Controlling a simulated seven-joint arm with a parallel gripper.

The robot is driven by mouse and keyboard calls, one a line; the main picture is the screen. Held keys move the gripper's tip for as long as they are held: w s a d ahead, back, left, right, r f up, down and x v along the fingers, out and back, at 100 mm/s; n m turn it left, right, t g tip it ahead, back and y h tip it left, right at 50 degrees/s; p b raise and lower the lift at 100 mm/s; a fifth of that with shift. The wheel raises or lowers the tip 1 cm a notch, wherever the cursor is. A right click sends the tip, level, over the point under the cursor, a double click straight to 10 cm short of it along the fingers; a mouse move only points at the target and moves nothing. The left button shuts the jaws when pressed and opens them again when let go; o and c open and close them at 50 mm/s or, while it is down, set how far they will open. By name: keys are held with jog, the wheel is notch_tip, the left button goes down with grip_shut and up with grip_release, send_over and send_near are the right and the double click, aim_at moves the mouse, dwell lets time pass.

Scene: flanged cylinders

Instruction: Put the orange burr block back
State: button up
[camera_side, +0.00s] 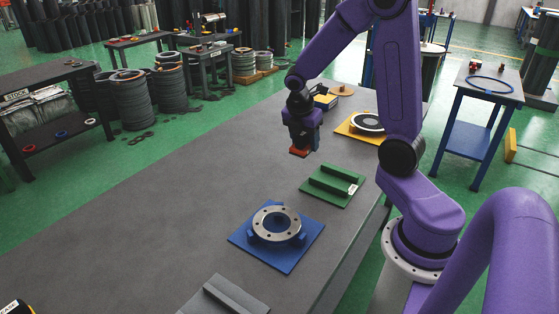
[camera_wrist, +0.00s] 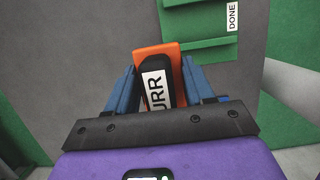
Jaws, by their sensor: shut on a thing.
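The orange burr block (camera_side: 300,151) is in my gripper (camera_side: 302,143), held above the grey table in the side view. In the wrist view the orange burr block (camera_wrist: 143,50) sits between the two blue fingers of my gripper (camera_wrist: 155,85). A dark piece with a white label reading "URR" shows on its face. The fingers are closed on its sides. The block's underside is hidden in the wrist view.
A green tray (camera_side: 316,196) labelled "DONE" lies to the right of the block. A blue plate (camera_side: 281,264) carries a grey flanged ring (camera_side: 266,224).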

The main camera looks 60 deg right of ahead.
jog(key=w+d+f, duration=0.3)
jog(key=w, duration=0.4)
send_over(281, 163)
jog(key=s+a, duration=0.1)
notch_tip(281, 163, down, 5)
jog(key=shift+f, duration=0.1)
jog(key=shift+w+d+f, duration=0.15)
jog(key=shift+w+f, duration=0.35)
jog(key=shift+f, duration=1.6)
jog(key=shift+f, duration=0.25)
